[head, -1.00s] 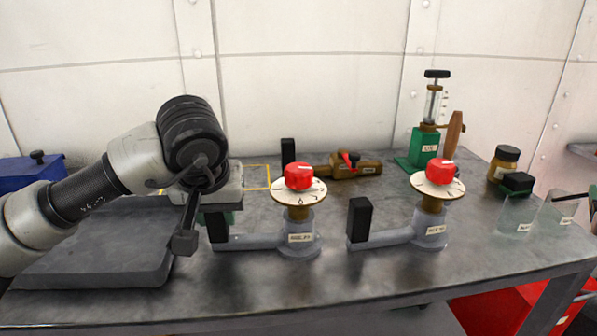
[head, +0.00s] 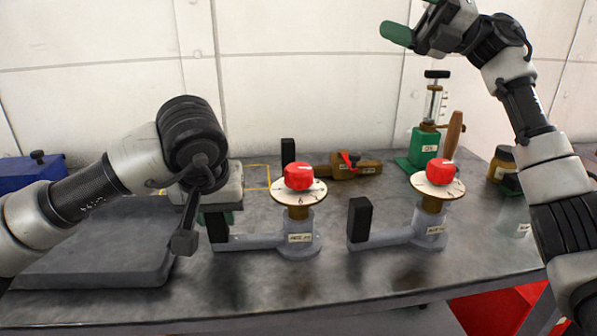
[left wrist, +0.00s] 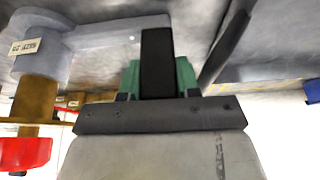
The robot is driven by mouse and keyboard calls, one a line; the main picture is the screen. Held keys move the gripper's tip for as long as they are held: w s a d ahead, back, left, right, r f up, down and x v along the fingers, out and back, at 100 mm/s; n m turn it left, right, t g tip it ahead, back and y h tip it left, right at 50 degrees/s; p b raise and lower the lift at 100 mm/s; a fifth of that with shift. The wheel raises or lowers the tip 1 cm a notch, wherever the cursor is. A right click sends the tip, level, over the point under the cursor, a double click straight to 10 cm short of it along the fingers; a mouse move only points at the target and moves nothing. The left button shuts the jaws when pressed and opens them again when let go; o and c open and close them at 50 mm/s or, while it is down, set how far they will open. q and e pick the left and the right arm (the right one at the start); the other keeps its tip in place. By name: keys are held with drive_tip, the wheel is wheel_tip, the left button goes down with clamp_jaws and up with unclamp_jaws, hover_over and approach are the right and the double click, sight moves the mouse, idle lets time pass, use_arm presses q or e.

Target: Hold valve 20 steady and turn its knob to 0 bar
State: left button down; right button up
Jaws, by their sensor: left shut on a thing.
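The left valve (head: 298,238) stands on the bench with a red knob (head: 299,176) on a white numbered dial (head: 282,191). Its label is too small to read surely. Its side arm ends in an upright black handle (head: 217,226). My left gripper (left wrist: 158,78) is shut on this handle, its green pads on either side in the left wrist view. The knob (left wrist: 24,153) shows there too, at lower left. My right gripper (head: 413,18) is raised high at the upper right, open and empty, partly cut off by the top edge. Nothing touches the red knob.
A similar second valve (head: 429,231) with a red knob stands to the right. Behind are a brass fitting (head: 352,165) with a red lever and a green hand pump (head: 423,146). A grey slab (head: 95,250) lies at left. A brown jar (head: 499,162) is partly behind my right arm.

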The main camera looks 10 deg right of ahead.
drive_tip(key=s+a+f+n+g+h, duration=0.1)
drive_tip(key=s+a+n+g+h, duration=0.2)
drive_tip(key=a, duration=0.7)
drive_tip(key=m+h, duration=0.3)
drive_tip(key=h, duration=1.5)
hover_over(299, 167)
wheel_tip(299, 167, down, 9)
wheel_tip(299, 167, down, 12)
drive_tip(key=shift+r, duration=0.1)
